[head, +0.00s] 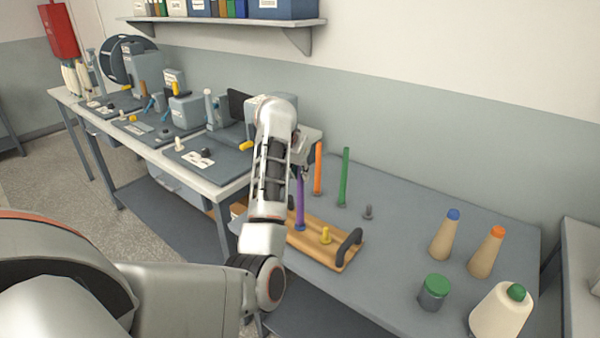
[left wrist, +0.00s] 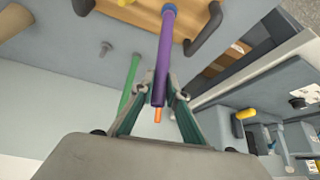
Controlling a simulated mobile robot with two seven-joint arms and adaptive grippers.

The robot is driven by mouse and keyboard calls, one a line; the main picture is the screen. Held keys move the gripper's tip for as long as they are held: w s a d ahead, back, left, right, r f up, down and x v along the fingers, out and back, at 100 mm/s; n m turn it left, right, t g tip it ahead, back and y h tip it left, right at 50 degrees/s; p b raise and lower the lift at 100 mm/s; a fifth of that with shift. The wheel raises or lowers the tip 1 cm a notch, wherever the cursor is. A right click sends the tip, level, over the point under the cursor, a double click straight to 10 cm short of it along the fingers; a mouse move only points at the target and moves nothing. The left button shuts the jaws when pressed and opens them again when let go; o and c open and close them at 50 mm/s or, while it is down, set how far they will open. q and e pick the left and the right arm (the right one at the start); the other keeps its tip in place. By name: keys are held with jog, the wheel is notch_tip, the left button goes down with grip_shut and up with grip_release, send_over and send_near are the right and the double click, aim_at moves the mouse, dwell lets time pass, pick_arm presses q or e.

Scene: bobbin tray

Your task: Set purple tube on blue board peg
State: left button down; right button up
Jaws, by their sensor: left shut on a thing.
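The purple tube (head: 300,200) stands upright over the wooden board (head: 332,255), and it also shows in the left wrist view (left wrist: 169,50). My left gripper (left wrist: 163,92) is shut on the tube near its upper end. The tube's lower end meets the blue peg (left wrist: 169,8) on the board, whose blue base shows under the tube. I cannot tell how far the peg is inside the tube. In the head view my left gripper is mostly hidden by its own arm. My right gripper is not in view.
A yellow peg (head: 325,234) and dark handles (head: 349,245) are on the board. Behind stand an orange tube (head: 318,168), a green tube (head: 344,178) and a bare grey peg (head: 368,212). Cones and a green-lidded jar (head: 433,293) stand to the right.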

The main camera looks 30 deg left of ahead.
pick_arm(q)
jog(key=shift+f, duration=0.4)
jog(key=c, duration=1.9)
grip_release()
